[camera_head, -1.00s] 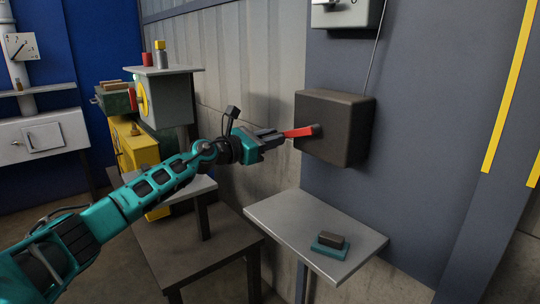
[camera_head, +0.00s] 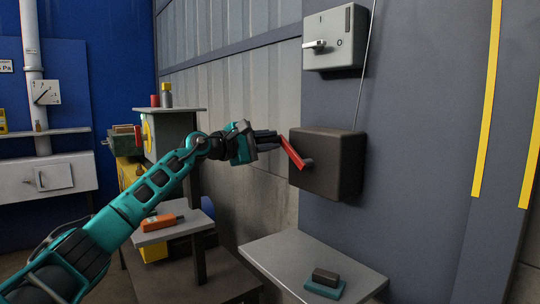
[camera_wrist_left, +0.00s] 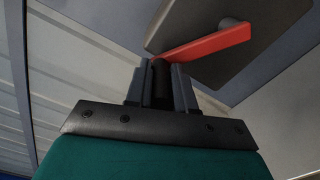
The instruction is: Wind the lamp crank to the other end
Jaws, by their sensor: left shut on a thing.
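The red crank arm (camera_head: 292,152) sits on the front of a dark box (camera_head: 335,172) fixed to the grey wall panel. It slants from its hub at lower right to its outer end at upper left. My left gripper (camera_head: 272,139) is at that outer end, shut on the crank's dark grip. In the left wrist view the dark grip (camera_wrist_left: 160,82) stands between the two fingers, with the red arm (camera_wrist_left: 205,44) running off to the hub at upper right. My right gripper is not in view. No lamp can be made out for certain.
A grey switch box (camera_head: 335,38) hangs above the dark box, with a cable beside it. A small grey table (camera_head: 300,262) below carries a teal and dark block (camera_head: 325,280). A shelf (camera_head: 165,232) with an orange tool (camera_head: 161,221) lies under my left arm.

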